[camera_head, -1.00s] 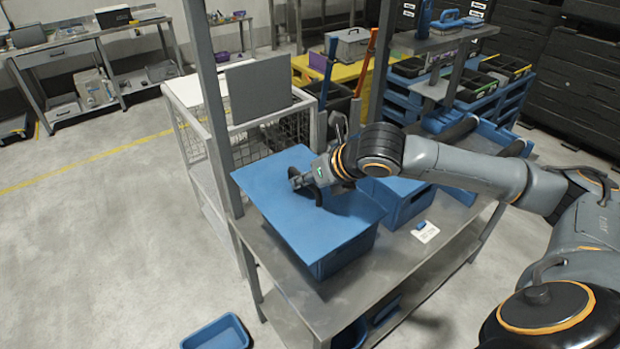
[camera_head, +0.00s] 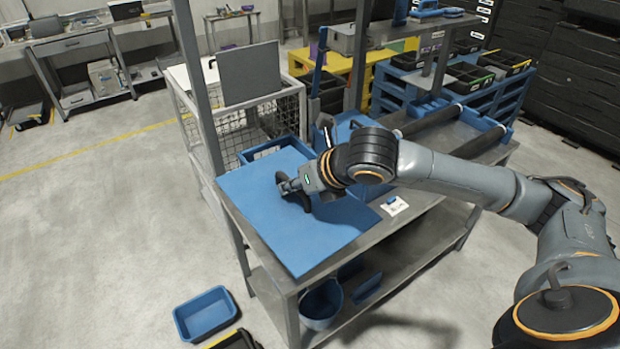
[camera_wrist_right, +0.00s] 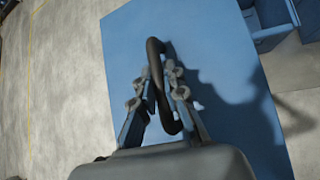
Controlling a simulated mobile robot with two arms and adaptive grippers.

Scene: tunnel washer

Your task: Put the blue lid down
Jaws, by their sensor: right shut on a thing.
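The blue lid (camera_head: 290,235) is a flat blue panel with a black loop handle (camera_head: 305,202), level over the near left end of the grey metal table (camera_head: 375,240). Whether it touches the tabletop or hovers just above it, I cannot tell. My right gripper (camera_head: 284,184) is shut on the handle. In the right wrist view, the fingers (camera_wrist_right: 156,92) close around the black handle (camera_wrist_right: 157,65), with the blue lid (camera_wrist_right: 135,40) below. My left gripper is not in view.
An open blue crate (camera_head: 268,146) stands just behind the lid, with another blue bin (camera_head: 345,128) beside it. A white card (camera_head: 394,206) lies right of the lid. A grey post (camera_head: 200,95) rises at the table's left edge. A blue tub (camera_head: 205,312) is on the floor.

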